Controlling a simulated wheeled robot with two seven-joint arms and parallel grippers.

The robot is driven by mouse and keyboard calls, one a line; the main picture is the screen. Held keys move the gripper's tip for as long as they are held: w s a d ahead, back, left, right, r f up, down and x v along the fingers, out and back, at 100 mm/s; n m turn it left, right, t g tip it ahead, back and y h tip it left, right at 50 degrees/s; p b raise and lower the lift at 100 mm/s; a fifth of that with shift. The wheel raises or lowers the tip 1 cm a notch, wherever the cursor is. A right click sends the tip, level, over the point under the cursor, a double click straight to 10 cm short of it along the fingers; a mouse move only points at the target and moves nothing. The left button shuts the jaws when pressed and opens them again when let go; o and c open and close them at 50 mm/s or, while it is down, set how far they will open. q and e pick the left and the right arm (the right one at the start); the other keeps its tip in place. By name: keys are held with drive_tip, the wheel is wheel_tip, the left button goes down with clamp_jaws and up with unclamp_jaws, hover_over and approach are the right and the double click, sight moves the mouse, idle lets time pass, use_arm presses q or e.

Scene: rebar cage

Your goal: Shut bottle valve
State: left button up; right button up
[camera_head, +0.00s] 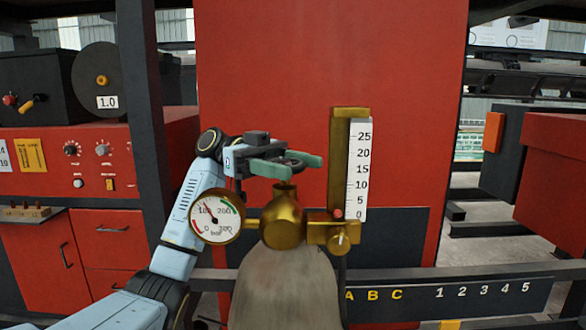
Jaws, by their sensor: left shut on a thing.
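A grey gas bottle (285,285) stands upright in the middle, with a brass valve body (283,222) on top. A dark round valve handwheel (297,160) sits above the brass stem. My left gripper (290,164) comes in from the left with green fingers on either side of the handwheel, shut on it. A round pressure gauge (215,217) is on the left of the valve. A flow gauge (359,170) with a 0 to 25 scale stands on the right, its red ball near 0, with a brass knob (340,240) below it. My right gripper is not in view.
A red cabinet (270,60) stands behind the bottle. A dark rail (450,300) marked A B C and 1 to 5 runs at the lower right. A dark post (145,120) and a red machine with dials (90,160) are at the left.

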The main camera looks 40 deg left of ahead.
use_arm(q)
drive_tip(key=m+g, duration=0.1)
drive_tip(key=g, duration=0.1)
drive_tip(key=m+g+b, duration=0.1)
drive_tip(key=g, duration=0.1)
drive_tip(key=shift+s+m, duration=0.15)
drive_tip(key=shift+m, duration=0.15)
drive_tip(key=shift+s+a+m+g+y+b, duration=0.1)
drive_tip(key=shift+m+g+y+b, duration=0.35)
drive_tip(key=shift+m+g+b, duration=0.45)
drive_tip(key=shift+s+m+g+y+b, duration=0.1)
drive_tip(key=shift+m+g+y+b, duration=0.5)
drive_tip(key=shift+g, duration=0.6)
drive_tip(key=o, duration=1)
drive_tip(key=shift+c, duration=0.2)
wheel_tip(320, 180, up, 10)
drive_tip(key=shift+p, duration=0.7)
